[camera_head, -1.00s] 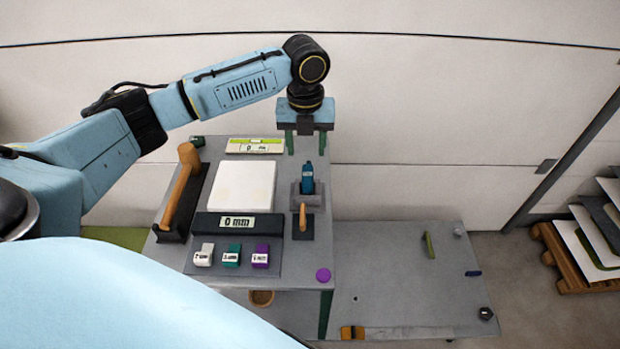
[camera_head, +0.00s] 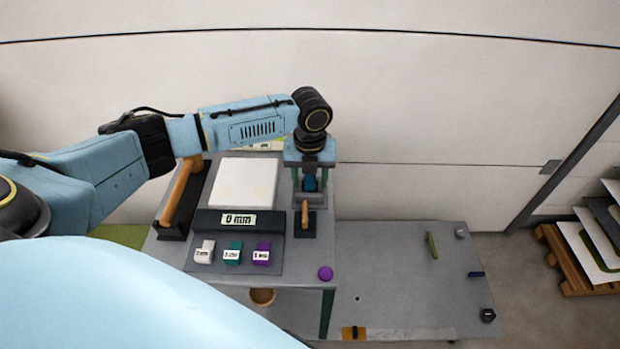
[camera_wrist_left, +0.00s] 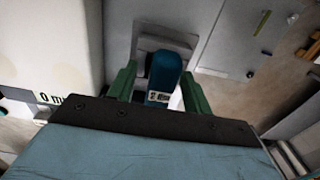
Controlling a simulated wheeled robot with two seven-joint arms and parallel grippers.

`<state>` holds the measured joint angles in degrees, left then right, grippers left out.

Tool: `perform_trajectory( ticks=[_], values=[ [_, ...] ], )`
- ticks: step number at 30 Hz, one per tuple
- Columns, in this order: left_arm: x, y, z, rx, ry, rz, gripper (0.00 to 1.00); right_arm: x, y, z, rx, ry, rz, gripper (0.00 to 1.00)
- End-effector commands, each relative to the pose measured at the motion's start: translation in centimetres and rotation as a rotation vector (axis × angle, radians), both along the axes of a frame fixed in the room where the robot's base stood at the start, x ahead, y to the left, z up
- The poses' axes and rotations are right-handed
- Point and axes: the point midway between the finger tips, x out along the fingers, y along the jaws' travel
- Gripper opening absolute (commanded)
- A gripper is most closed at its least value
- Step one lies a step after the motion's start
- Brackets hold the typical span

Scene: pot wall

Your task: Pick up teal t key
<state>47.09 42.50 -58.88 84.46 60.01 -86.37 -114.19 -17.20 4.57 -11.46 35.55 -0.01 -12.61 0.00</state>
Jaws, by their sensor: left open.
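The teal t key (camera_head: 309,184) stands upright in a grey holder on the right part of the table, partly hidden by my left gripper (camera_head: 310,177). In the left wrist view the key (camera_wrist_left: 164,70) shows a rounded teal top and a small label. The grey holder (camera_wrist_left: 146,44) is behind it. My left gripper is open, with one green finger on each side of the key. I see no clear contact, and I cannot tell how far down the fingers reach. My right gripper is not in view.
A wooden-handled tool (camera_head: 304,214) on a dark base stands just in front of the key. A white pad (camera_head: 245,183), a 0 mm display (camera_head: 238,220) and a wooden mallet (camera_head: 180,195) are to the left. White, teal and purple blocks sit in front. A lower grey platform (camera_head: 390,280) lies right.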

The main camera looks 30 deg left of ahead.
Motion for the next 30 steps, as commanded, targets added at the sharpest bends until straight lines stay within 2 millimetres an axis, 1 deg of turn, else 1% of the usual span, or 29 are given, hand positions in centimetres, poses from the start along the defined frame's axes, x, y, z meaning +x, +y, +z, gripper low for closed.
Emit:
perform_trajectory(
  ticks=[2, 13, 20, 23, 26, 30],
  values=[
    [0.0, 0.0, 0.0, 0.0, 0.0, 0.0, 0.49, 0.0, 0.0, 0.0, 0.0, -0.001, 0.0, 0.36],
    [0.0, 0.0, 0.1, 0.0, 0.0, 0.0, 0.0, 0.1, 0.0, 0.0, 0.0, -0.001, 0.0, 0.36],
    [0.0, 0.0, 0.2, 0.0, -0.001, 0.001, 0.0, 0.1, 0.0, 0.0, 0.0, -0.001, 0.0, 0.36],
    [0.1, 0.0, 0.8, -0.001, -0.003, 0.001, 0.0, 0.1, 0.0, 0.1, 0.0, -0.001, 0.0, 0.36],
    [0.1, 0.1, 2.3, -0.001, -0.004, 0.0, 0.0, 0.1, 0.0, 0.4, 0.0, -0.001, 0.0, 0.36],
    [0.1, 0.0, 5.3, -0.002, -0.005, 0.0, 0.0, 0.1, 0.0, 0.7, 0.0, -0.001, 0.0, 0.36]
  ],
)
